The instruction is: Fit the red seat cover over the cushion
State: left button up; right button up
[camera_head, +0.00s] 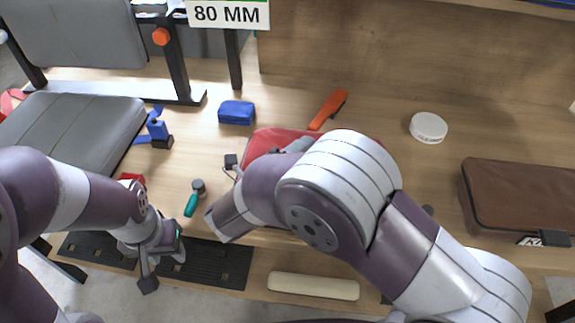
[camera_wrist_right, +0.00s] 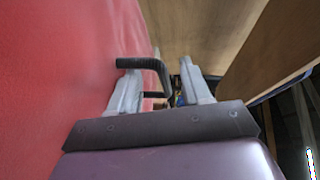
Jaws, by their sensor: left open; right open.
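A red padded piece (camera_head: 270,139), which looks like the red seat cover, lies on the wooden surface at the middle of the head view. My right arm hides most of it, and I cannot tell whether a cushion is inside. A grey seat cushion (camera_head: 85,125) is at the left. My left gripper (camera_head: 164,266) is open and empty over the front edge, pointing down. My right gripper (camera_wrist_right: 158,72) is open in the right wrist view, beside a large red surface (camera_wrist_right: 60,80). A black bent bar (camera_wrist_right: 145,64) shows between its fingers; contact is unclear.
A grey backrest (camera_head: 80,35) stands behind the cushion. On the wood are a blue pouch (camera_head: 237,112), an orange-handled tool (camera_head: 328,108), a white round lid (camera_head: 428,127), a teal-handled tool (camera_head: 193,200) and a brown case (camera_head: 520,195). A cream bar (camera_head: 313,287) lies in front.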

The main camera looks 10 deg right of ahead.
jog(key=v, duration=1.2)
jog(key=shift+d, duration=0.1)
